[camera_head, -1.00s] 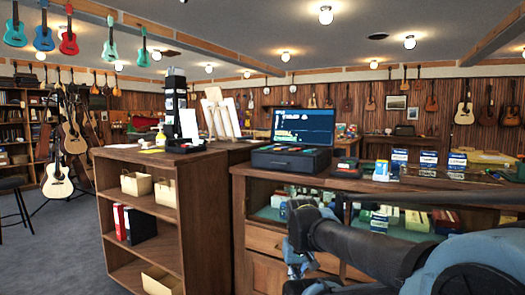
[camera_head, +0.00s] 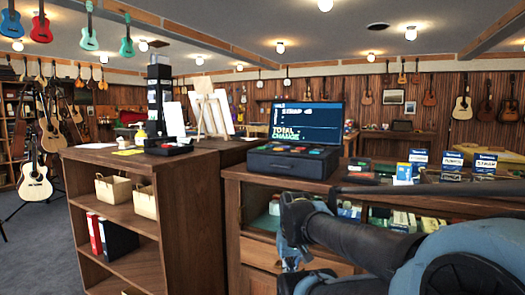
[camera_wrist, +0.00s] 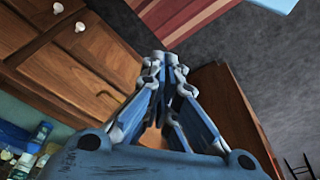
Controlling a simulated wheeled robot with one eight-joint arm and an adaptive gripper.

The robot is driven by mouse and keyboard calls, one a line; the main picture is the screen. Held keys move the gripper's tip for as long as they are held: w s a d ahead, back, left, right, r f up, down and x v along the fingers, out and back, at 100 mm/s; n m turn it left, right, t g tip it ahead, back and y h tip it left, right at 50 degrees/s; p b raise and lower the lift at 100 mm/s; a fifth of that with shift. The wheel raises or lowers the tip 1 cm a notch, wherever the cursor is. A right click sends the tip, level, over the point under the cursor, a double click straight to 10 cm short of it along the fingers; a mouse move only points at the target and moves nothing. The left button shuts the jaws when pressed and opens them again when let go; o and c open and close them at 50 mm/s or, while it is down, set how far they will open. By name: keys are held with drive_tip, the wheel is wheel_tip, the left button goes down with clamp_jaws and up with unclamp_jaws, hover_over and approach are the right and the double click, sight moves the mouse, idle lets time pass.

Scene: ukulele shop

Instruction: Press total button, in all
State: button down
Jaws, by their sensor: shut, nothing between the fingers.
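The cash register (camera_head: 290,163) is a dark box with several coloured keys on top and a blue screen (camera_head: 305,124) behind it. The screen shows "TOTAL" and "CHANGE" in large letters. The keys (camera_head: 299,150) are too small to tell which is the total button. The register stands on the wooden counter. My gripper (camera_head: 290,268) is in front of the counter, lower than the register and apart from it, partly hidden by my arm. In the wrist view my gripper (camera_wrist: 170,60) is shut and empty, with wooden drawers and floor behind it.
A wooden shelf unit (camera_head: 190,180) adjoins the counter at left, with a black stand (camera_head: 160,100) on top. Strap boxes (camera_head: 484,163) and a glass display are on the counter at right. Grey floor (camera_head: 35,250) is open at far left.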

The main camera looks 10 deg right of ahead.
wheel_tip(320, 180, up, 45)
drive_tip(key=m+t, duration=0.7)
drive_tip(key=m, duration=0.2)
hover_over(263, 148)
drive_tip(key=w+d, duration=0.1)
drive_tip(key=w, duration=0.1)
drive_tip(key=shift+s+d+f, duration=0.1)
drive_tip(key=shift+d+f, duration=0.05)
drive_tip(key=shift+f, duration=0.05)
drive_tip(key=shift+f, duration=4.45)
